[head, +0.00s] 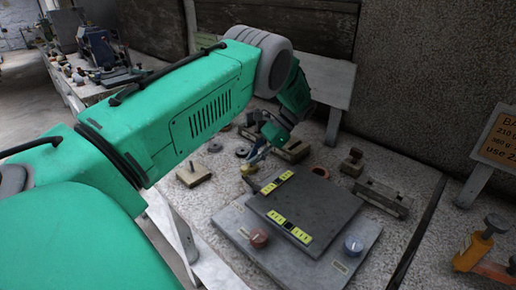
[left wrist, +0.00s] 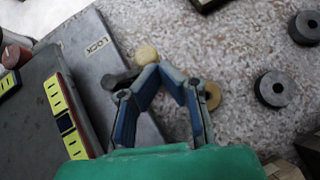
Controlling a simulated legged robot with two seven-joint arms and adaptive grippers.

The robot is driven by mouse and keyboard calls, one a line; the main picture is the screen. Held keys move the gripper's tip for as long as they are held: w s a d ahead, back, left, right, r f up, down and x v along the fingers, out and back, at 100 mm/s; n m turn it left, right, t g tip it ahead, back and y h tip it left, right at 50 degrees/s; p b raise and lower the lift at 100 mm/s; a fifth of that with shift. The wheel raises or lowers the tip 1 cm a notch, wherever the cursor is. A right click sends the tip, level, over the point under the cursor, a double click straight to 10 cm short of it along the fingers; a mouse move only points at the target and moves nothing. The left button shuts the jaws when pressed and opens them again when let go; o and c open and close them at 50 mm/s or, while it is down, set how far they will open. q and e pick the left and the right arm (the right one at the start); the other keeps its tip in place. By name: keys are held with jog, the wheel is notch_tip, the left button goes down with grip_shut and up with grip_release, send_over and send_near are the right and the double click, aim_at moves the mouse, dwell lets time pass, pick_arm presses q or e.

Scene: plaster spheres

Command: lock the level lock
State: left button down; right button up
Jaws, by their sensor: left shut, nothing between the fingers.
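The level is a dark square plate (head: 305,208) with yellow-and-black vial strips, on a grey base (head: 335,268). In the left wrist view, the base carries a LOCK label (left wrist: 97,47). A dark lever (left wrist: 118,80) with a tan round knob (left wrist: 146,54) sits beside that label at the base's edge. My left gripper (head: 250,166) is at the plate's far left corner. In the left wrist view its fingertips (left wrist: 160,70) are together and empty, close to the lever and just below the knob; I cannot tell if they touch. My right gripper is out of view.
Dark rings (left wrist: 273,89) lie on the speckled table. A metal rail block (head: 384,197) is to the right.

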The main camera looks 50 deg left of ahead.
pick_arm(q)
jog(key=shift+s+a, duration=0.15)
jog(key=shift+s, duration=0.15)
dwell(0.5)
jog(key=v, duration=0.7)
jog(key=shift+w, duration=0.3)
jog(key=shift+r, duration=0.15)
dwell(0.3)
